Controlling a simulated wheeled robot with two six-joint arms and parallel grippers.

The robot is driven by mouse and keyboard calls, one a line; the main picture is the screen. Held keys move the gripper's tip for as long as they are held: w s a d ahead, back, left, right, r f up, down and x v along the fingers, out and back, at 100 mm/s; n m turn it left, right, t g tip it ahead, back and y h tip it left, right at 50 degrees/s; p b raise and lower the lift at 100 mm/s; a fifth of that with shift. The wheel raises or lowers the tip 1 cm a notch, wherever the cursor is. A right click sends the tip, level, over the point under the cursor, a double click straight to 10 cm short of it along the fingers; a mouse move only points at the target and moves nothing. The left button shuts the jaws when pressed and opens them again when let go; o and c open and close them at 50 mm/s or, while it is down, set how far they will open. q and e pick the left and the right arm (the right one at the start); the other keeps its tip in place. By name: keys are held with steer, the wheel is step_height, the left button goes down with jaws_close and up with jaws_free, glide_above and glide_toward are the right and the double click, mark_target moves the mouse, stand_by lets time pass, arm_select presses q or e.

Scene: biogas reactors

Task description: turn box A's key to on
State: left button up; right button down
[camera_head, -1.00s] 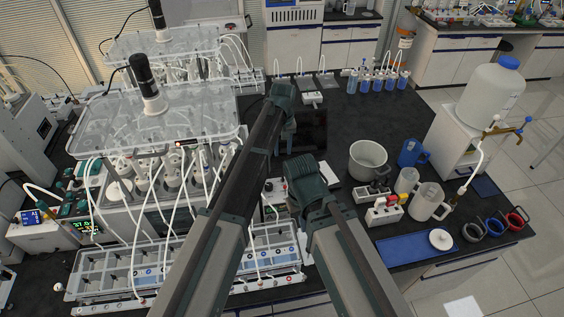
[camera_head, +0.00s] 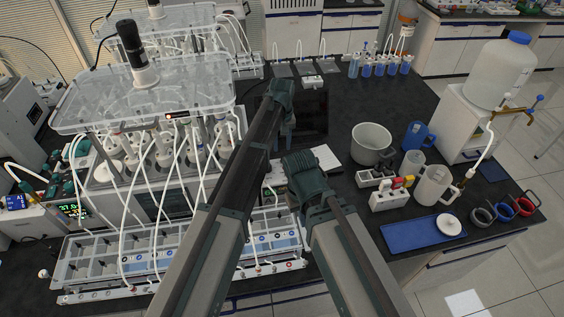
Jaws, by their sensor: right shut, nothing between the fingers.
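No letter A and no key can be read at this size. A small pale box (camera_head: 271,181) shows between my two arms, mostly hidden by them; I cannot tell whether it is box A. My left gripper (camera_head: 287,118) is the higher one, over the bench in front of a dark panel. My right gripper (camera_head: 303,172) is lower, just right of the pale box, shut and empty. Its fingertips are hidden behind its wrist, and contact with the box cannot be judged.
Left stand clear-lidded reactors (camera_head: 150,92) with white tubes and a long rack (camera_head: 75,270). Right are a white pot (camera_head: 371,143), a blue jug (camera_head: 417,136), a white block with coloured tops (camera_head: 388,200) and a blue tray (camera_head: 400,237). Bare black bench (camera_head: 350,105) lies behind the pot.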

mark_target(282, 157)
arm_select(q)
step_height(282, 157, down, 6)
steer(key=b, duration=0.4)
steer(key=shift+r, duration=0.25)
steer(key=shift+c, duration=0.3)
jaws_close()
